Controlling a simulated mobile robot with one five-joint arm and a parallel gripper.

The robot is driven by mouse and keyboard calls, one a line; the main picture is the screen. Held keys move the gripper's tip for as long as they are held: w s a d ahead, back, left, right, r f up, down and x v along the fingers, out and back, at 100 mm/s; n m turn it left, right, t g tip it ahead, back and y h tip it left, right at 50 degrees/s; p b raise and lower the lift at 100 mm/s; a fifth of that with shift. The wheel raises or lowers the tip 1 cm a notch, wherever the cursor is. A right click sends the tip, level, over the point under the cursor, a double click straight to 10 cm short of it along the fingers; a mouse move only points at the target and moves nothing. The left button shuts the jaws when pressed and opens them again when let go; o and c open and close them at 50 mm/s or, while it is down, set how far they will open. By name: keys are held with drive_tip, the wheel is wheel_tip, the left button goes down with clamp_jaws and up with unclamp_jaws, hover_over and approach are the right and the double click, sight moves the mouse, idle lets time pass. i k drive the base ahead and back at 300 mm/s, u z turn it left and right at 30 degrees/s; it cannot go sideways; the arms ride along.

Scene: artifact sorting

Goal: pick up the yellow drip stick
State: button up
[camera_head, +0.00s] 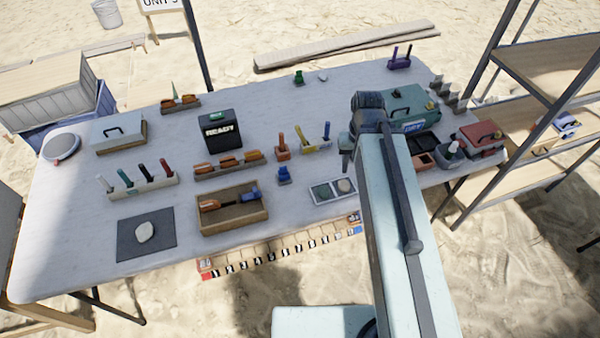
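A thin yellow stick (301,135) leans in a pale rack (314,147) near the middle of the table. A blue stick (326,131) stands in the same rack, to its right. My gripper (346,158) points down at the end of my arm, just right of the rack and apart from the yellow stick. Its fingers are small and dark here, so I cannot tell whether they are open or shut.
An orange holder (282,152) stands close to the left of the rack, with a small blue item (284,176) in front. A black READY box (220,131) is farther left. A green case (408,103) and a red case (478,136) are on the right, near metal-framed shelving (535,100).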

sight(298, 130)
drive_tip(key=k, duration=1.45)
drive_tip(key=u, duration=1.25)
drive_tip(key=i, duration=1.65)
drive_tip(key=z, duration=0.1)
